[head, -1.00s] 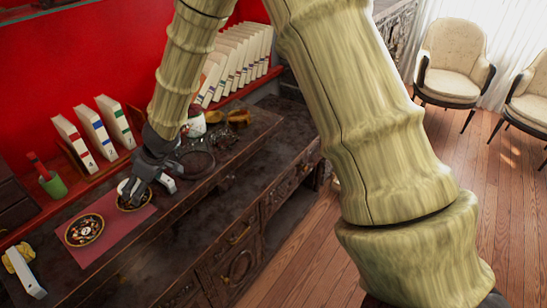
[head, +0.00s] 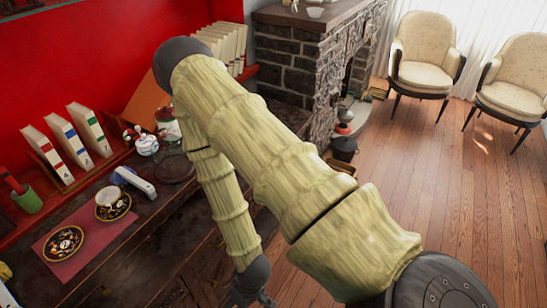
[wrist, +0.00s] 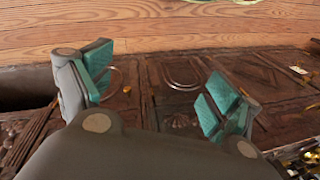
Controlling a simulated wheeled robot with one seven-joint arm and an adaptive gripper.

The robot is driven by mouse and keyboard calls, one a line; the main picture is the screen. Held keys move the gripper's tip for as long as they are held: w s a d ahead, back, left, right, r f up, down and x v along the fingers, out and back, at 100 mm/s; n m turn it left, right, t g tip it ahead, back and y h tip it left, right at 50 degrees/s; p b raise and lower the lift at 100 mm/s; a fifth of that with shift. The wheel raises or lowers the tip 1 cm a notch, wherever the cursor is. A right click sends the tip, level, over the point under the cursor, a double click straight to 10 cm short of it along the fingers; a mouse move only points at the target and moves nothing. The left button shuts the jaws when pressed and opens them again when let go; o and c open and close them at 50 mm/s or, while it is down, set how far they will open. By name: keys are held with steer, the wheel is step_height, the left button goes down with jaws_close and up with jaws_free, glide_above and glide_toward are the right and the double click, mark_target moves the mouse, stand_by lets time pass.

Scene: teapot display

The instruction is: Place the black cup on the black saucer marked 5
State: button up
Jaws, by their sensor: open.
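A cup (head: 107,197) with a pale inside sits on a dark patterned saucer (head: 127,208), at the right end of a red mat (head: 77,266) in the head view. The cup looks upright; its outer colour is hard to make out. A second dark patterned saucer (head: 63,243) lies empty on the mat, to the left. The marks on both saucers are too small to read. My gripper (head: 262,300) is low in the head view, well away from the cup, at the picture's bottom edge. In the wrist view my gripper (wrist: 165,88) is open and empty, its teal pads apart.
A white-handled object (head: 134,181) lies just behind the cup. A teapot (head: 146,143) and a glass dish (head: 176,166) stand farther back. Numbered books (head: 70,142) and a green pen holder (head: 28,201) line the wall. Carved drawer fronts (wrist: 180,110) face my gripper.

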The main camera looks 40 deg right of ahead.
steer(key=s+d+f+h, duration=0.1)
steer(key=s+d+h, duration=0.1)
steer(key=s+d, duration=0.3)
steer(key=shift+s+d+m+g, duration=0.3)
steer(key=shift+s+d, duration=0.05)
steer(key=shift+s, duration=0.75)
steer(key=shift+f, duration=0.1)
stand_by(0.6)
